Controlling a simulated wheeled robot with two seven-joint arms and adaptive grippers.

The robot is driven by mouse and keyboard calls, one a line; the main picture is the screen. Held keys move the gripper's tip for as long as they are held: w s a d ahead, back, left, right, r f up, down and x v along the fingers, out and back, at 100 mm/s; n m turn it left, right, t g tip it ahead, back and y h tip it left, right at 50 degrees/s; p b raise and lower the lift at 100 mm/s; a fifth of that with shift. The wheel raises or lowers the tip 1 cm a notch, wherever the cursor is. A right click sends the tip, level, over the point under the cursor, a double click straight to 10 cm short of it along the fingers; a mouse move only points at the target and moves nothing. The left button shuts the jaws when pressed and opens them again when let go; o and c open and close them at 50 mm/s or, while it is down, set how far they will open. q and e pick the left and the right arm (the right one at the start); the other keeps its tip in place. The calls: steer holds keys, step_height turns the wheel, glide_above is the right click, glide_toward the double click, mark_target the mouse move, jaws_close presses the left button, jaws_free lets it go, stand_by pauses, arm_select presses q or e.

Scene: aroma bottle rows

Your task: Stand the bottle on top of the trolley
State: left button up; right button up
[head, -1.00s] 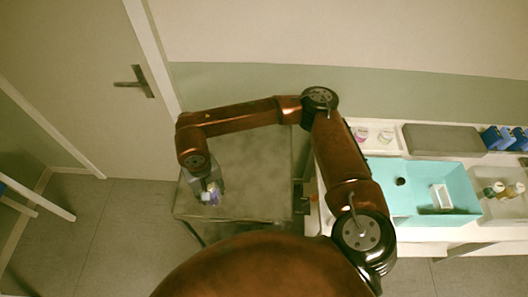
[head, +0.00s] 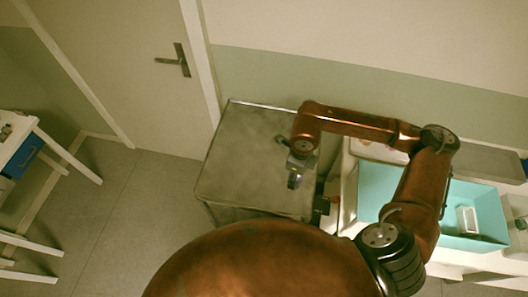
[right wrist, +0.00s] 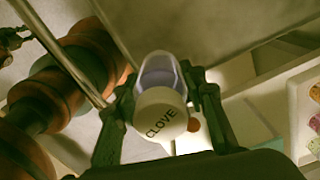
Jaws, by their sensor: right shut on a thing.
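The trolley (head: 235,150) has a bare grey metal top and stands against the wall in the head view. My right gripper (head: 293,176) is over the right part of that top, near its right edge. In the right wrist view, my right gripper (right wrist: 160,88) is shut on a bottle with a white cap (right wrist: 159,113) marked CLOVE and a clear body (right wrist: 163,70) with purplish content. In the head view the bottle is mostly hidden by the gripper, and its height over the top cannot be told. My left gripper is not in view.
Right of the trolley is a white counter with a turquoise bin (head: 480,205) holding a small white box (head: 467,220). A grey block (head: 490,162) lies behind it. A door (head: 120,70) and a white table (head: 18,140) are at left. The trolley's left and middle are clear.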

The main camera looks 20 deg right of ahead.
steer(key=s+d+m, duration=0.6)
steer(key=d+m, duration=0.3)
steer(key=m, duration=0.5)
steer(key=w+a+f, duration=0.2)
steer(key=w+f, duration=0.1)
steer(key=w, duration=0.1)
steer(key=w+a+f+p, duration=0.1)
steer(key=w+a+f, duration=0.1)
steer(key=w+f, duration=0.2)
steer(key=w+a+f+p, duration=0.1)
steer(key=w+a+f, duration=0.1)
steer(key=w+f, duration=0.1)
steer(key=shift+w+a+f, duration=0.15)
steer(key=shift+w, duration=0.7)
step_height(320, 180, down, 3)
steer(key=shift+p, duration=0.3)
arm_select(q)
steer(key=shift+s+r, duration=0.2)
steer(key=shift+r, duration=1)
